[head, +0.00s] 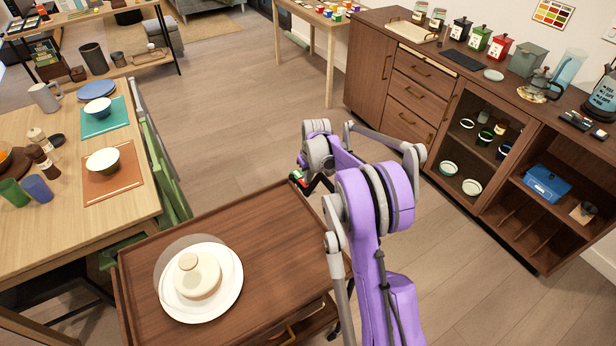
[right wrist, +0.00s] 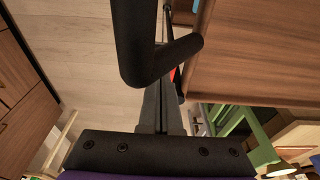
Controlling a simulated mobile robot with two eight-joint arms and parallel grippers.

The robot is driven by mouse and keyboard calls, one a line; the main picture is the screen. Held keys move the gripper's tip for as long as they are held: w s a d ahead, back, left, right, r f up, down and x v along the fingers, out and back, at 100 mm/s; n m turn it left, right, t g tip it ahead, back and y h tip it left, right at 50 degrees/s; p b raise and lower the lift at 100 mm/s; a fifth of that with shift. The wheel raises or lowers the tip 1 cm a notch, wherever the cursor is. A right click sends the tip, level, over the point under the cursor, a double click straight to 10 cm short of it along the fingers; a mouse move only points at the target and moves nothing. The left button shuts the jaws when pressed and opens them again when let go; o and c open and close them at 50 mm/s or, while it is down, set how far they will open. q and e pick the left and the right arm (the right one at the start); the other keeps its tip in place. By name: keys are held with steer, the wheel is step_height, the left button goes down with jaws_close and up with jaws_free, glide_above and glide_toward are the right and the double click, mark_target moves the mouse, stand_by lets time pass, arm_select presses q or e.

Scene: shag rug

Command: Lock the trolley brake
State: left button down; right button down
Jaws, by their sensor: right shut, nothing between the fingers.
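The wooden trolley (head: 270,235) stands at the lower middle of the head view, and its top also shows in the right wrist view (right wrist: 260,55). A small red, green and white part (head: 298,177), which looks like the brake, sits at the trolley's far right corner. A bit of red (right wrist: 173,73) shows beside my fingers in the right wrist view. My right gripper (head: 310,186) is shut and empty, close to this part; I cannot tell whether they touch. A dark bent bar (right wrist: 150,50) hides some of the wrist view. My left gripper is not in view.
A white plate (head: 228,298) with a lidded cream dish (head: 198,275) is on the trolley. A laid dining table (head: 60,225) and green chair (head: 165,165) stand close on the left. A wooden cabinet (head: 400,75) lines the right. Open floor (head: 235,115) lies beyond the trolley.

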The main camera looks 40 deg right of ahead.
steer(key=shift+s+f, duration=0.25)
steer(key=shift+f, duration=0.15)
steer(key=shift+s+r, duration=0.1)
steer(key=shift+r, duration=0.15)
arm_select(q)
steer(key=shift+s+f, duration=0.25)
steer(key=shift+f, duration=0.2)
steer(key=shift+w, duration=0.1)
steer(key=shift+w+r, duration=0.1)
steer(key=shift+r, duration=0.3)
arm_select(e)
steer(key=shift+r, duration=0.75)
